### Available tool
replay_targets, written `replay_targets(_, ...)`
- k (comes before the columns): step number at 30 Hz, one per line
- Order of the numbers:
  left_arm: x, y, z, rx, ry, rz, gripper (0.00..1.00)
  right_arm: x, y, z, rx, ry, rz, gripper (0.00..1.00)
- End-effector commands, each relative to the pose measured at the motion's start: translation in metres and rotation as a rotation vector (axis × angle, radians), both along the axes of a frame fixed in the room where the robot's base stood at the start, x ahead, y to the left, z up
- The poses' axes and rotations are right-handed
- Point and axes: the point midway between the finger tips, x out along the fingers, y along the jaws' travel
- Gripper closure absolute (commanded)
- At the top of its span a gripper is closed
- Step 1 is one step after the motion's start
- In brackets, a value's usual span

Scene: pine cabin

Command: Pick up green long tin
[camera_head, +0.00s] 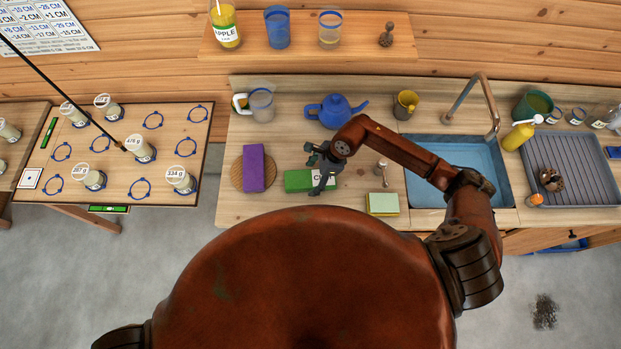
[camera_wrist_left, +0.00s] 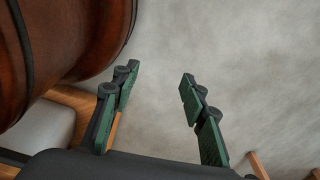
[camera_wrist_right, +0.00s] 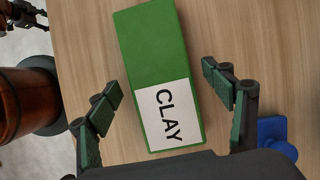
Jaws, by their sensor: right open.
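The green long tin (camera_head: 298,181) lies flat on the wooden counter, with a white label reading CLAY. In the right wrist view the tin (camera_wrist_right: 158,45) lies between the spread fingers, its labelled end nearer the palm. My right gripper (camera_head: 320,187) is open above the tin's right part in the head view and hides some of it. A gap shows between the tin and each finger (camera_wrist_right: 160,78). My left gripper (camera_wrist_left: 160,74) is open and empty over the grey floor; it is not seen in the head view.
A purple block (camera_head: 253,168) on a round mat stands just left of the tin. A blue teapot (camera_head: 335,111) is behind it. A yellow-green block (camera_head: 382,204) and a small metal object (camera_head: 383,170) are to the right, before the sink (camera_head: 455,177).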

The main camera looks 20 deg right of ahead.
Motion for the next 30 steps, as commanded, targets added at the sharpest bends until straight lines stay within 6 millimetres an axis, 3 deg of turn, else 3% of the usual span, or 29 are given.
replay_targets(8,0.018,-0.001,0.002,-0.002,-0.024,-0.004,0.6,0.0,0.0,-0.003,0.0,-0.001,-0.001,0.25)
replay_targets(30,0.005,0.0,0.001,0.0,-0.007,-0.001,0.6,0.0,0.0,-0.003,0.0,0.0,-0.003,0.76)
